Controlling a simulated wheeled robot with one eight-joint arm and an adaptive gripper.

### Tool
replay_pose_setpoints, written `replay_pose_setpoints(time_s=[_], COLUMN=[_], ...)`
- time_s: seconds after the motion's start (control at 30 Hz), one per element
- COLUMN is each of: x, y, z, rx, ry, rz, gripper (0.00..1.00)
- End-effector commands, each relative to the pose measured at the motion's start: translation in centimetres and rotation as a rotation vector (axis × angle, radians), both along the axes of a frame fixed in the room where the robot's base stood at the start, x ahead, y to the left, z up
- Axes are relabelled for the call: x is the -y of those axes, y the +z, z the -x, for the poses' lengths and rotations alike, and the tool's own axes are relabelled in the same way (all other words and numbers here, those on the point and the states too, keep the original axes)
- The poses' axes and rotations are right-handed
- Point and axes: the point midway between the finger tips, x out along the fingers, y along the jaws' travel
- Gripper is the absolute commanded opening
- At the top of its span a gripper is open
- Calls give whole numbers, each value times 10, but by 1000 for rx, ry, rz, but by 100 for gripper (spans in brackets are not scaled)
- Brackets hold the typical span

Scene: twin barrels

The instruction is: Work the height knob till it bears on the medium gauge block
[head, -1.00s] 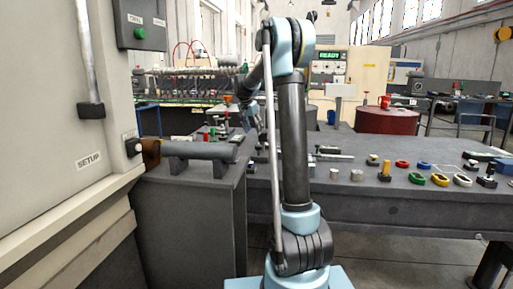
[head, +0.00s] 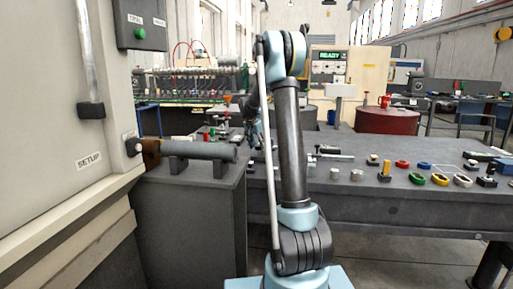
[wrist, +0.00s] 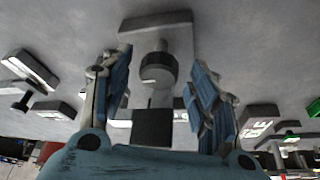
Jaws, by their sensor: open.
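In the wrist view a dark round knob (wrist: 158,68) stands on a pale grey stand (wrist: 178,30), with a thin stem above it. A dark square block (wrist: 152,127) shows below it in the picture; I cannot tell whether it is the medium gauge block. My gripper (wrist: 160,66) is open, with one blue-padded finger on each side of the knob and visible gaps between. In the head view my gripper (head: 255,130) is small and partly hidden behind my own arm, and the knob cannot be made out there.
Dark fixtures with pale windows lie left (wrist: 32,70) and right (wrist: 258,120) of the stand. In the head view the long grey bench (head: 400,213) carries several coloured rings and small parts at right. A dark cylinder (head: 205,150) lies on supports at left.

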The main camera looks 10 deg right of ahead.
Motion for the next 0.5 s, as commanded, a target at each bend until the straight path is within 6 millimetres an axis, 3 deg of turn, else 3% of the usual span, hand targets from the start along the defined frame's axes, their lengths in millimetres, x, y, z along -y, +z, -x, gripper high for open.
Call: replay_pose_setpoints(time_s=[0.07,0.27,0.37,0.5], x=[0,0,-9,-6], y=[0,0,0,0], z=[0,0,0,-1], rx=[0,0,0,1], ry=[0,0,4,12], rz=[0,0,-1,-1], gripper=[55,10,10,10])
